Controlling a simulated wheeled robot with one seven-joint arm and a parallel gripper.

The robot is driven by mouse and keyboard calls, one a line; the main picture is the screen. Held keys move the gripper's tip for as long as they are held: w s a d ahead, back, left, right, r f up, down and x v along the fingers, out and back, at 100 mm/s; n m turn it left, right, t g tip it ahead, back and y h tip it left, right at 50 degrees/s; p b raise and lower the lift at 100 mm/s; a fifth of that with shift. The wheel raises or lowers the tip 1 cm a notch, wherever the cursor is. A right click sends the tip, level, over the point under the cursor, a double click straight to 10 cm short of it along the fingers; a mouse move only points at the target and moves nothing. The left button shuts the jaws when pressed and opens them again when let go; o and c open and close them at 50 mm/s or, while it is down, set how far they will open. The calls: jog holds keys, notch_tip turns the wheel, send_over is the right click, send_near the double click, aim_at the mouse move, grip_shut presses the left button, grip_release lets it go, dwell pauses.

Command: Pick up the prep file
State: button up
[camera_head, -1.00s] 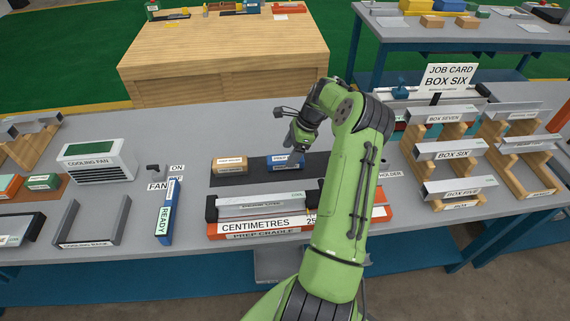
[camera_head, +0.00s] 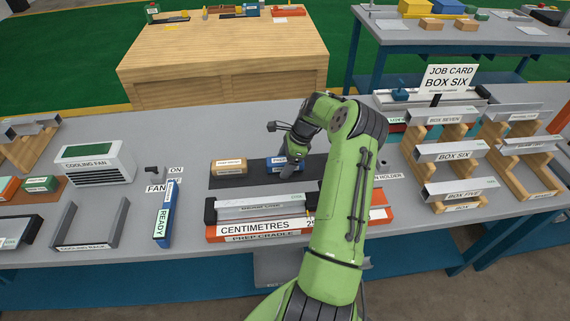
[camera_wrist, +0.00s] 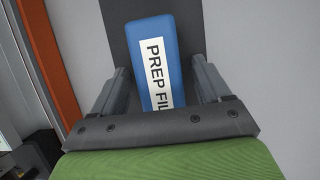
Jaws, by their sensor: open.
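The prep file is a blue block (camera_wrist: 146,38) with a white label reading "PREP FIL" in the wrist view. In the head view the blue block (camera_head: 275,164) lies on a dark mat (camera_head: 310,171) behind the prep cradle, partly hidden by my gripper. My gripper (camera_head: 287,172) is over the block from above. In the wrist view its open fingers (camera_wrist: 160,84) stand on either side of the block, with a gap at each side. I cannot tell how far down the fingers reach.
A wooden block (camera_head: 229,166) lies on the mat to the left. In front, the prep cradle (camera_head: 262,237) holds a metal panel (camera_head: 262,206) behind a centimetre scale. A blue ready indicator (camera_head: 165,213) and a cooling fan (camera_head: 95,163) stand further left. Box racks (camera_head: 455,150) stand at right.

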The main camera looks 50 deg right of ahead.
aim_at(285, 159)
jog(key=c, duration=1.3)
notch_tip(285, 159, up, 11)
jog(key=shift+f+p, duration=0.15)
jog(key=shift+p, duration=0.85)
